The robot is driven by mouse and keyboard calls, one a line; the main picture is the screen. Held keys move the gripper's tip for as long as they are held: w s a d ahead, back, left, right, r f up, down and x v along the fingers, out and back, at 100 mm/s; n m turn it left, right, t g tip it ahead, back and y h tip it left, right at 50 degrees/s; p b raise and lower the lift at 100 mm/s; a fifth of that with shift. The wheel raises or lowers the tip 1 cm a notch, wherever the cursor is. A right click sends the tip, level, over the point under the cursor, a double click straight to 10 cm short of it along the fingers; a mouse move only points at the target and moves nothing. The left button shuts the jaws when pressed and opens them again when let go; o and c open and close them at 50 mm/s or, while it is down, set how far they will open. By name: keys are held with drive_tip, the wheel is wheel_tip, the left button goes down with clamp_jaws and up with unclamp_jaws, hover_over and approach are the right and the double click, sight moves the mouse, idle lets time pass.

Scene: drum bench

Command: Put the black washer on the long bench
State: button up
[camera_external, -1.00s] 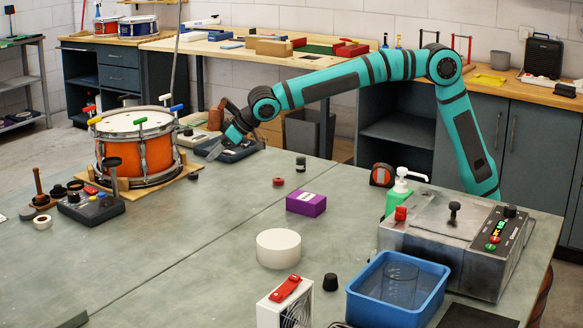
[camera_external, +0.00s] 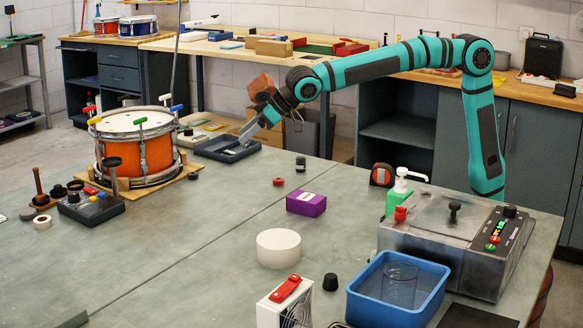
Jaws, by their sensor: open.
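My gripper (camera_external: 249,133) is open above the right end of a dark shallow tray (camera_external: 205,152) on the far edge of the grey table. Its fingers point down and to the left, and I see nothing between them. Small items lie in the tray, too small to name. I cannot make out the black washer for certain; it may be in the tray or hidden by the gripper. A long wood-topped bench (camera_external: 215,47) stands behind the table along the wall, though I cannot be sure it is the bench named.
An orange drum (camera_external: 140,155) stands left of the tray. On the grey table (camera_external: 180,245) are a purple box (camera_external: 306,204), a white roll (camera_external: 278,248), a blue bin (camera_external: 397,310) and a metal machine (camera_external: 440,235).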

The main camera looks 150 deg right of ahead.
drive_tip(key=s+a+r+n+t+y, duration=0.15)
drive_tip(key=a+r, duration=0.25)
drive_tip(key=a, duration=0.7)
drive_tip(key=s+a+r+n+t, duration=0.2)
drive_tip(key=s+a+r+t, duration=0.15)
drive_tip(key=a, duration=0.85)
drive_tip(key=s+a+r+n+t+y, duration=0.15)
drive_tip(key=a+r, duration=0.35)
drive_tip(key=a, duration=0.6)
drive_tip(key=s+a+f+n+t+y, duration=0.1)
drive_tip(key=s+a+n+t+y, duration=0.3)
drive_tip(key=s+a, duration=1.9)
drive_tip(key=shift+s+f+n+t+y, duration=0.3)
drive_tip(key=shift+f+n+t, duration=0.1)
drive_tip(key=shift+n, duration=0.2)
